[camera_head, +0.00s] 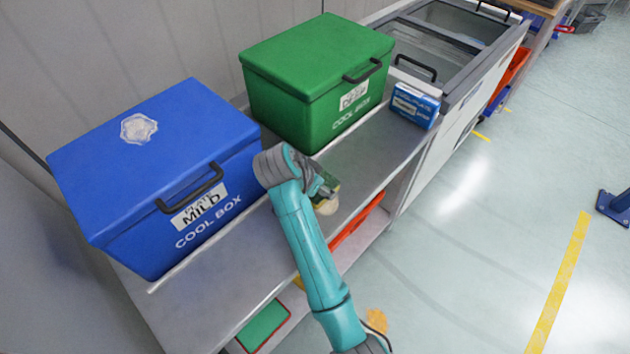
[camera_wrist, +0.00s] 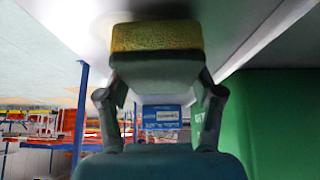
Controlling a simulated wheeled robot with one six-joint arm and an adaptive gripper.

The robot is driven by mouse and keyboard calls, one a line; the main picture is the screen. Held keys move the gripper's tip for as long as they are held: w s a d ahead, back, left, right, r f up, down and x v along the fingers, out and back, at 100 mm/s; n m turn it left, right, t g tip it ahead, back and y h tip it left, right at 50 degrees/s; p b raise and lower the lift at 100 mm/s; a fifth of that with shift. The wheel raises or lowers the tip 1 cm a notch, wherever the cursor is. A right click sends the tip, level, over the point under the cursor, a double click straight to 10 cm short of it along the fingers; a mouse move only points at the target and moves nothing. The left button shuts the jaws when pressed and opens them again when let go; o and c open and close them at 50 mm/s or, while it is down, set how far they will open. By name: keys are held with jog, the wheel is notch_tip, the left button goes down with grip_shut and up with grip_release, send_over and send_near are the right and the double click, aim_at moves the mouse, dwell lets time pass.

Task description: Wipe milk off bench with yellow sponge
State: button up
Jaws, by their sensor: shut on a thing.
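My gripper (camera_head: 324,186) is over the grey bench (camera_head: 205,300), in front of the green cool box, pointing down. In the wrist view my gripper (camera_wrist: 157,72) is shut on the yellow sponge (camera_wrist: 157,37), which has a dark side towards my palm. The sponge's yellow face is close to the bench top, which shows upside down; I cannot tell if they touch. A pale cream patch (camera_head: 328,206), possibly the milk, shows on the bench right beside the gripper. A whitish patch also shows beside the sponge in the wrist view (camera_wrist: 104,24).
A blue cool box (camera_head: 130,170) stands at the bench's left and a green cool box (camera_head: 300,65) behind my gripper. A small blue-and-white box (camera_head: 415,105) stands at the right end, near a glass-topped chest (camera_head: 470,50). The front strip of bench is clear.

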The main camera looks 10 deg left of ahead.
aim_at(342, 205)
jog(key=shift+s+d+f, duration=0.15)
jog(key=shift+s+d, duration=0.85)
jog(key=shift+d, duration=0.25)
jog(key=shift+s+d+f, duration=0.15)
jog(key=shift+s+d, duration=0.8)
jog(key=shift+d, duration=0.25)
jog(key=shift+f, duration=0.1)
